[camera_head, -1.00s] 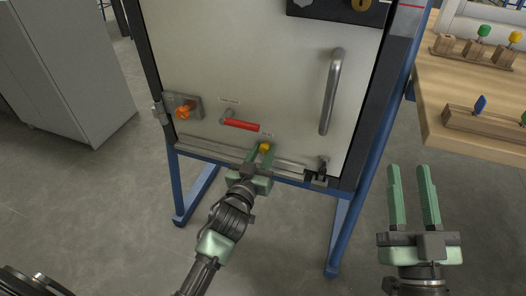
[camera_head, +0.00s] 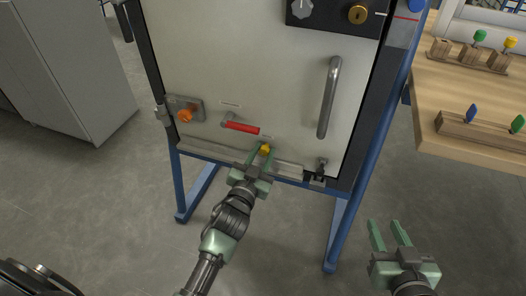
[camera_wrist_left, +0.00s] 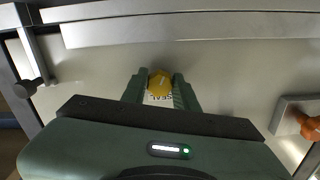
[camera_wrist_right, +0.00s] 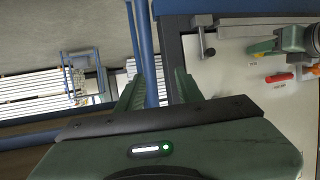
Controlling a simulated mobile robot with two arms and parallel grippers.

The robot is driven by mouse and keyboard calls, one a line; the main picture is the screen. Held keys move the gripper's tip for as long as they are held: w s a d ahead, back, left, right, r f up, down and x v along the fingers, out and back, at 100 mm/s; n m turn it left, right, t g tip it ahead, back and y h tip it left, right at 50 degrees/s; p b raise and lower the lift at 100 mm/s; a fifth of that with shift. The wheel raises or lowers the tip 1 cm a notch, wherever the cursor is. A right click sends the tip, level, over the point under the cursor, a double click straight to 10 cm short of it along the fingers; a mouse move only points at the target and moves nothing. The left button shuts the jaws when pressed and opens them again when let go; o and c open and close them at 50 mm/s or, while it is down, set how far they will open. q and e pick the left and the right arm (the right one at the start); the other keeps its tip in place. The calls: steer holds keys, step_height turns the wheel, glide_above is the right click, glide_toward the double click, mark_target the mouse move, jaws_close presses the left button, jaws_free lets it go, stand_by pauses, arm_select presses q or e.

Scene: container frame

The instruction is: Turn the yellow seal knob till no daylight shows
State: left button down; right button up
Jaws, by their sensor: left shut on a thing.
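The yellow seal knob (camera_head: 265,149) is low on the pale door (camera_head: 240,70), just above a metal strip (camera_head: 205,151) along its bottom edge. My left gripper (camera_head: 261,155) is shut on this knob, with a green finger on either side. In the left wrist view the knob (camera_wrist_left: 159,82) shows between the fingertips, above a partly covered label reading "SEAL". I cannot make out any daylight at the strip. My right gripper (camera_head: 387,229) is open and empty, low at the right, apart from the door.
A red lever (camera_head: 242,128) and an orange knob (camera_head: 185,115) are left of the seal knob. A long handle (camera_head: 330,97) is to the right. A latch (camera_head: 320,167) is at the lower right. A wooden bench (camera_head: 465,105) with coloured pegs stands at right.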

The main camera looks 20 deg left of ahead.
arm_select(q)
steer(key=c, duration=1.1)
jaws_free()
steer(key=shift+s, duration=0.3)
steer(key=s+p, duration=0.1)
steer(key=s, duration=0.6)
steer(key=shift+s+a+p, duration=0.1)
steer(key=shift+a+p, duration=0.05)
steer(key=shift+p, duration=0.15)
arm_select(e)
steer(key=s+d+f+g+h, duration=0.1)
steer(key=s+d+f+g, duration=0.1)
steer(key=s+f+g, duration=0.2)
step_height(320, 180, down, 2)
steer(key=shift+s, duration=0.45)
